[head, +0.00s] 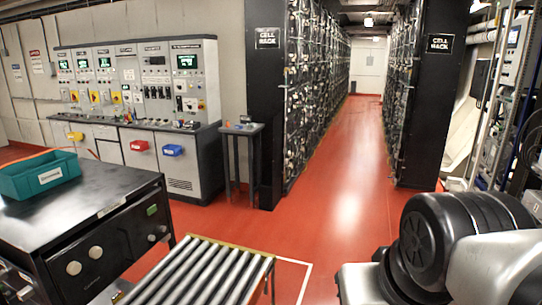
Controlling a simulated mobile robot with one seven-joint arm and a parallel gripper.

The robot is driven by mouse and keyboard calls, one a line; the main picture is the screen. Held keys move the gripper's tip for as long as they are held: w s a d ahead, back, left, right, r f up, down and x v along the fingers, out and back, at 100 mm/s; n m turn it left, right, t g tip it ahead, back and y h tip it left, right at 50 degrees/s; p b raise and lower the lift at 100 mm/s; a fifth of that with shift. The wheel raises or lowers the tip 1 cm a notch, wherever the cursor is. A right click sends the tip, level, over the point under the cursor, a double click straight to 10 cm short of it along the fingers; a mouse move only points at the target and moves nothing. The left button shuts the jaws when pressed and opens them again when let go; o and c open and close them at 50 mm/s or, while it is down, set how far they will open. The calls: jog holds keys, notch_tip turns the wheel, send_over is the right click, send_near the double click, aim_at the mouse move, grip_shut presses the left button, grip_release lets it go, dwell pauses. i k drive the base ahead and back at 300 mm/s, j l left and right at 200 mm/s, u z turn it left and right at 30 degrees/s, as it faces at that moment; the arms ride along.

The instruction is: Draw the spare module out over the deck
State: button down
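A roller deck (200,272) with several grey metal rollers in a yellowish frame stands at the bottom centre of the head view. It looks empty in the part that shows. A black unit (95,235) with round knobs and a small green mark on its front stands left of the deck. I cannot tell whether the spare module is in or on this unit; no module is clearly marked as the spare. My gripper is not in view. Only links of my arm show, at the lower right.
A teal bin (40,176) with a white label sits on the black unit. A control console (140,95) stands behind, with a small grey table (243,130) beside it. Cell racks (308,90) line the aisle on both sides. The red floor (340,165) between them is clear.

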aim_at(80, 266)
jog(key=i+l+u, duration=0.1)
jog(key=u, duration=0.2)
jog(key=l+u, duration=0.2)
jog(key=u, duration=0.15)
jog(key=j+u, duration=0.45)
jog(key=u, duration=0.25)
jog(key=i+u, duration=0.1)
jog(key=u, duration=0.4)
jog(key=l+u, duration=0.35)
jog(key=l, duration=0.2)
jog(key=l+u, duration=0.4)
jog(key=k+l, duration=0.1)
jog(key=l, duration=0.4)
jog(key=l+u, duration=0.1)
jog(key=l, duration=0.35)
jog(key=k+l, duration=0.15)
jog(key=l, duration=0.35)
